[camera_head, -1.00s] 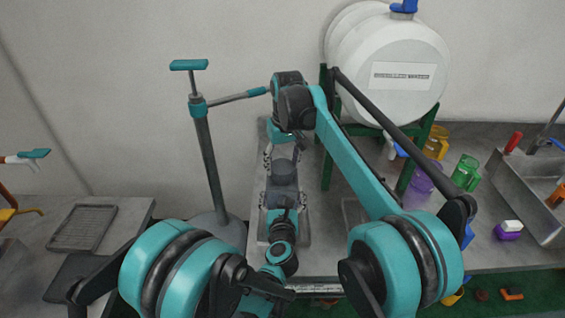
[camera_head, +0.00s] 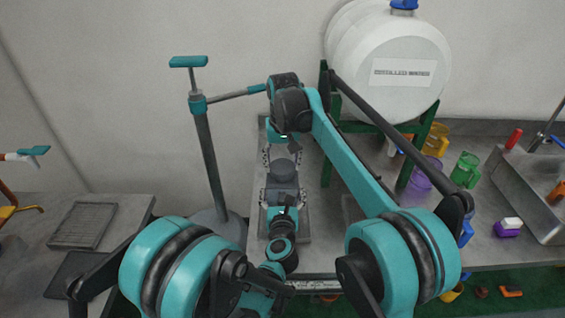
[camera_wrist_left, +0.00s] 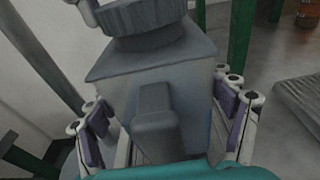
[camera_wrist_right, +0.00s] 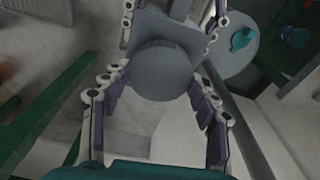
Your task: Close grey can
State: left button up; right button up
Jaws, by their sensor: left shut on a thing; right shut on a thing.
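The grey can (camera_head: 283,183) stands upright over a tray on the bench in the head view. Its round dark grey lid (camera_head: 284,167) is on top. My left gripper (camera_head: 283,196) is shut on the can's body from the near side; in the left wrist view its fingers lie on both sides of the grey body (camera_wrist_left: 108,75), with the handle (camera_wrist_left: 155,115) between them. My right gripper (camera_head: 282,158) comes from above and behind, shut on the lid; in the right wrist view its fingers flank the round lid (camera_wrist_right: 162,70). Whether the lid is fully seated is unclear.
A white distilled water tank (camera_head: 395,60) on a green stand (camera_head: 326,130) is right of the can. A pump with a teal handle (camera_head: 188,62) stands to the left.

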jog(key=m, duration=0.4)
jog(key=shift+m+h, duration=0.3)
jog(key=shift+m, duration=0.1)
jog(key=m, duration=0.4)
jog(key=shift+a+m+h, duration=0.1)
jog(key=shift+m+h, duration=0.2)
jog(key=m+g, duration=0.1)
jog(key=m, duration=0.6)
jog(key=shift+w, duration=0.1)
jog(key=m+g, duration=0.1)
jog(key=m, duration=1.1)
jog(key=shift+w, duration=0.1)
jog(key=m, duration=0.4)
jog(key=shift+g, duration=0.3)
jog(key=o, duration=0.8)
jog(key=shift+f, duration=0.1)
